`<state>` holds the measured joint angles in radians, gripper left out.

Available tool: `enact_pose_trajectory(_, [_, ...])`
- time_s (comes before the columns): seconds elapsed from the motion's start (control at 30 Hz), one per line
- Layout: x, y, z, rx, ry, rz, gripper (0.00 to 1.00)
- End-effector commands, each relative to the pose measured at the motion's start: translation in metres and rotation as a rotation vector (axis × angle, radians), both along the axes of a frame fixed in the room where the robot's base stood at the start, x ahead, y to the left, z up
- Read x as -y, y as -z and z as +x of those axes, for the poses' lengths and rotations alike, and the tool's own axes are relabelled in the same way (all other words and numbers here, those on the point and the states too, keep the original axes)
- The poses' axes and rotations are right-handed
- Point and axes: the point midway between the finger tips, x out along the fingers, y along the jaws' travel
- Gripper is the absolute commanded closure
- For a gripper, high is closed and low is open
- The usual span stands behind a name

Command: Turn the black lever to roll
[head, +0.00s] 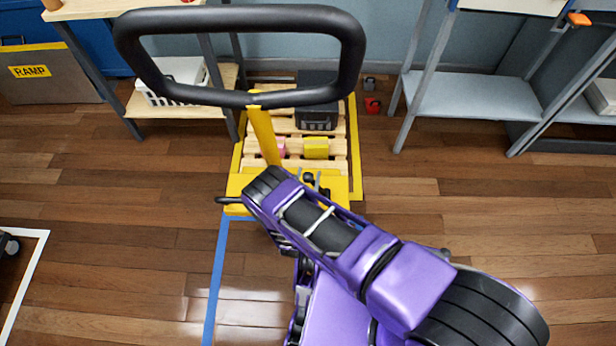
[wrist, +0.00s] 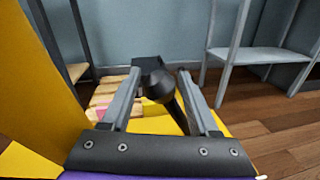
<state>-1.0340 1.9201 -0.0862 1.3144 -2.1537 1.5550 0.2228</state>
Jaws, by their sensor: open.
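The black lever (wrist: 160,86) has a round knob and a shaft slanting down to the right. In the wrist view its knob shows between the two grey fingers of my gripper (wrist: 160,74), which is open. I cannot tell whether either finger touches it. In the head view the knob (head: 308,178) shows small above the yellow body of the pallet truck (head: 334,186), beside my gripper (head: 315,183). The lever's lower end is hidden by my gripper and arm.
The truck's yellow post (head: 264,136) and large black handle loop (head: 240,98) rise left of my arm. A pallet (head: 337,146) carries a black crate (head: 317,121) and a yellow box (head: 316,148). Shelving (head: 470,95) stands at the back right. The wooden floor at right is clear.

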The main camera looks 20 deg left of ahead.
Motion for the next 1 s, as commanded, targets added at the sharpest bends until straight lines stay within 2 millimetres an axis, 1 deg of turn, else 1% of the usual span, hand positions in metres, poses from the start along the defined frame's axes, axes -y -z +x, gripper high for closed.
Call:
enact_pose_trajectory(0.07, [-0.0002, -0.0001, -0.0001, 0.000, 0.000, 0.000, 0.39])
enact_pose_trajectory(0.1, [-0.0002, -0.0001, -0.0002, 0.000, 0.000, 0.000, 0.43])
enact_pose_trajectory(0.17, [-0.0003, -0.0001, -0.0002, 0.000, 0.000, 0.000, 0.53])
enact_pose_trajectory(0.2, [-0.0003, -0.0001, -0.0003, 0.000, 0.000, 0.000, 0.61])
enact_pose_trajectory(0.37, [-0.0003, 0.0000, -0.0004, 0.000, 0.000, 0.000, 0.90])
enact_pose_trajectory(0.4, [-0.0003, 0.0000, -0.0005, 0.000, 0.000, 0.000, 0.97])
enact_pose_trajectory(0.43, [-0.0003, 0.0000, -0.0005, 0.000, 0.000, 0.000, 1.00])
enact_pose_trajectory(1.0, [-0.0003, 0.0002, -0.0010, -0.001, 0.000, 0.000, 1.00])
